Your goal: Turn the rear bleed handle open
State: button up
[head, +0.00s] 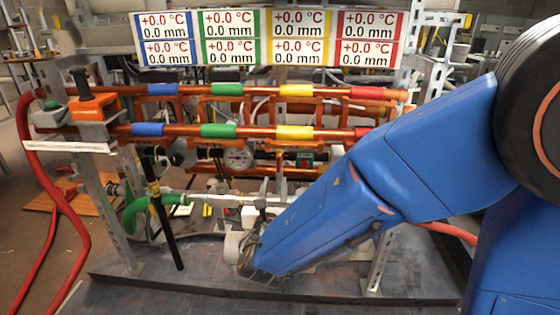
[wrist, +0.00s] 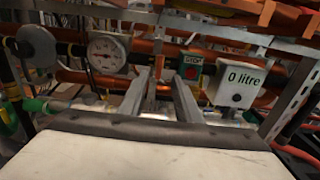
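My gripper (wrist: 161,80) shows in the wrist view as two grey fingers with a gap between them, so it is open. Nothing is visibly held; orange pipework shows behind the gap. In the head view my blue arm reaches down from the right to the lower middle of the rig, and the fingers are hard to make out there. I cannot tell which part is the rear bleed handle. A round grey knob-like part (wrist: 38,46) is at the upper left of the wrist view, apart from the fingers. My arm hides part of the lower rig in the head view.
Copper pipes with coloured bands (head: 228,130) cross the rig. A dial gauge (wrist: 106,53), a green-and-red switch box (wrist: 191,67) and a white "0 litre" box (wrist: 239,84) surround the fingers. A dark slanted rod (head: 163,210) stands at left. The grey base plate (head: 165,285) is mostly bare.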

aim_at(278, 161)
jog(key=w, duration=1.4)
jog(key=shift+d, duration=0.25)
grip_shut()
